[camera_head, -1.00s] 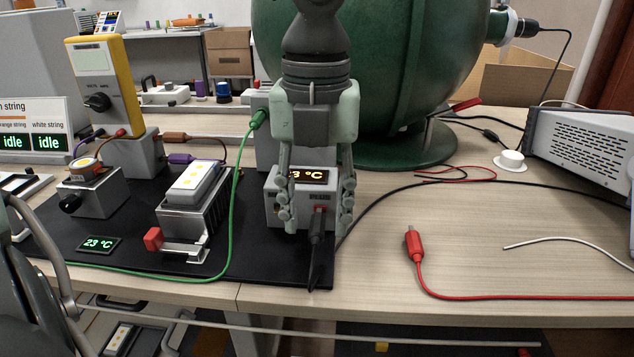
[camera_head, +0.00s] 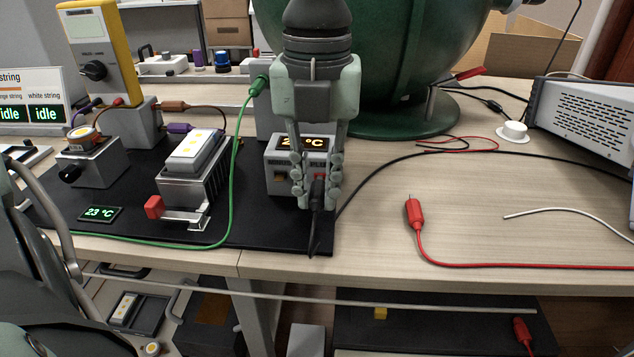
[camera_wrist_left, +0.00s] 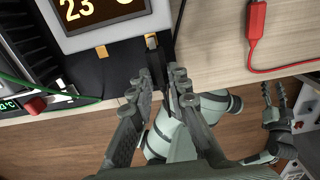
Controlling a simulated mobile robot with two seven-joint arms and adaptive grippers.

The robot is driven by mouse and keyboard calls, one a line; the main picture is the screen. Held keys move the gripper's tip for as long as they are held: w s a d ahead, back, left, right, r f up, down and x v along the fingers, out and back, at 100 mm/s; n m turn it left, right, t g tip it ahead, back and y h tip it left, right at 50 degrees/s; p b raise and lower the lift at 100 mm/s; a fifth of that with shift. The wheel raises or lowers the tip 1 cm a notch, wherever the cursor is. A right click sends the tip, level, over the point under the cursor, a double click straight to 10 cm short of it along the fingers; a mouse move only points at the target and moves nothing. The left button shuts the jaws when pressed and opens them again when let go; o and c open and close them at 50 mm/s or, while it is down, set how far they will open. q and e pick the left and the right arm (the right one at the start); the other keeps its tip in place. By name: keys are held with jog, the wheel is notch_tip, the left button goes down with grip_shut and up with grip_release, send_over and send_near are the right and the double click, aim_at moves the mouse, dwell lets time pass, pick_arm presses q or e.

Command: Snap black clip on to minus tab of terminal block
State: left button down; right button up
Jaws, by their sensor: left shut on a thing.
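The terminal block (camera_head: 272,185) is a grey box with a lit temperature display; it fills the top left of the left wrist view (camera_wrist_left: 130,30). Its left orange tab (camera_wrist_left: 101,51) is bare; the right tab, under a red label in the head view, is largely covered by the black clip (camera_wrist_left: 153,58). My left gripper (camera_head: 317,198) is shut on the black clip (camera_head: 317,190), in front of the block's right side. I cannot tell whether the clip grips the tab. My right gripper (camera_wrist_left: 277,112) shows at the right of the left wrist view, fingers apart and empty.
A red clip (camera_head: 414,213) on its lead lies on the open table at right. A green lead (camera_head: 233,180) loops across the black mat (camera_head: 140,225). A heat sink (camera_head: 190,182) with a red-handled lever is left of the block. A green tank (camera_head: 400,60) stands behind.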

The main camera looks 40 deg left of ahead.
pick_arm(q)
jog(key=shift+s+d, duration=0.1)
dwell(0.3)
jog(key=shift+s+d+b, duration=0.3)
jog(key=shift+s+d, duration=0.05)
jog(key=shift+s, duration=0.25)
jog(key=shift+s+d+b, duration=0.25)
jog(key=shift+s+d, duration=0.1)
jog(key=shift+s, duration=0.2)
jog(key=shift+s+d+f+b, duration=0.1)
jog(key=shift+s+d+b, duration=0.1)
jog(key=shift+s+b, duration=0.2)
jog(key=shift+d, duration=0.1)
